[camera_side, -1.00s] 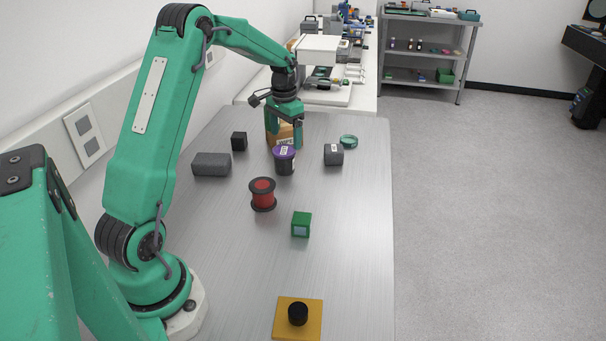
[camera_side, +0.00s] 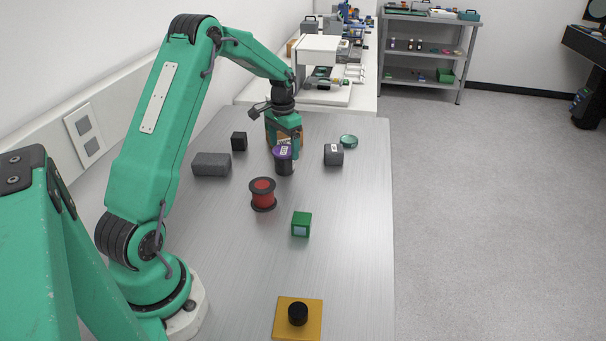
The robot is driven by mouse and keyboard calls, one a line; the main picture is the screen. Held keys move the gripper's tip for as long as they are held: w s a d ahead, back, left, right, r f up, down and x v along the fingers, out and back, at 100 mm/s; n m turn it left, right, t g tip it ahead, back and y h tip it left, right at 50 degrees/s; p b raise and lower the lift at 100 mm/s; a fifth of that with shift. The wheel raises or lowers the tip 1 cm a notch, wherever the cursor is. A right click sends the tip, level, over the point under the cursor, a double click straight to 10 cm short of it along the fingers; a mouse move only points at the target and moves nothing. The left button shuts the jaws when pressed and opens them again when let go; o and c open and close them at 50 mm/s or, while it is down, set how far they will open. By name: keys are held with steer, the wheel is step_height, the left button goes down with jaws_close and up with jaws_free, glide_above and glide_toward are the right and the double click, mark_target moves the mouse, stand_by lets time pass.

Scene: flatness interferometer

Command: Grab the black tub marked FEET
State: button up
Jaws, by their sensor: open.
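A black tub (camera_side: 284,168) with a purple lid and a pale label stands upright on the grey metal bench. The label is too small to read. My gripper (camera_side: 286,147) points down at the tub's lid, with its green fingers open. In the picture the right finger overlaps the lid's right edge, and the left finger is partly hidden. I cannot tell whether either finger touches the tub.
An orange-brown box (camera_side: 271,139) stands behind my gripper. A dark grey piece with a white label (camera_side: 333,155) and a green ring (camera_side: 349,141) lie to the right. The right bench side is clear.

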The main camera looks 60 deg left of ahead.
mark_target(284, 150)
steer(key=shift+a+f, duration=0.15)
steer(key=shift+f, duration=2.4)
steer(key=shift+c, duration=0.5)
steer(key=shift+w, duration=0.1)
steer(key=c, duration=0.9)
steer(key=shift+r, duration=0.2)
steer(key=shift+r, duration=0.6)
steer(key=r, duration=0.1)
steer(key=d+r, duration=0.1)
steer(key=r, duration=0.1)
steer(key=shift+r, duration=0.1)
steer(key=d+r, duration=0.6)
steer(key=d, duration=0.4)
steer(key=shift+d+r, duration=0.15)
steer(key=shift+d, duration=0.2)
